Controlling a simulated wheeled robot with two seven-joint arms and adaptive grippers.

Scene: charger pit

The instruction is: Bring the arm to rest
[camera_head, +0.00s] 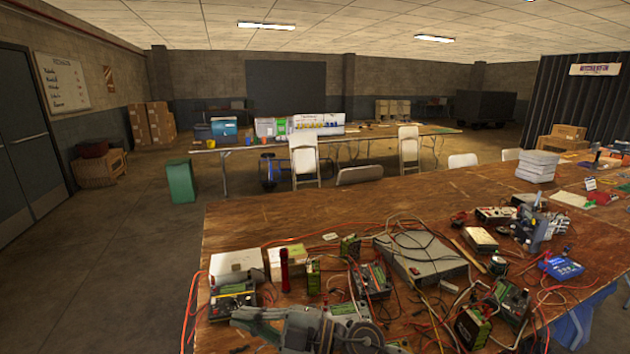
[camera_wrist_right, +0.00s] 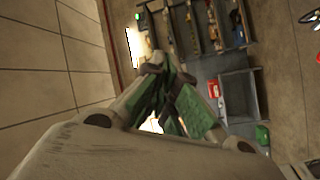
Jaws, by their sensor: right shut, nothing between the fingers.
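My left gripper is not in either view.
The wooden table (camera_head: 245,220) is crowded with chargers, red cables and a grey flat box (camera_head: 420,256). A white box (camera_head: 237,264) stands just beyond the gripper. The floor (camera_head: 110,240) left of the table is clear. A green bin (camera_head: 181,181) stands farther back.

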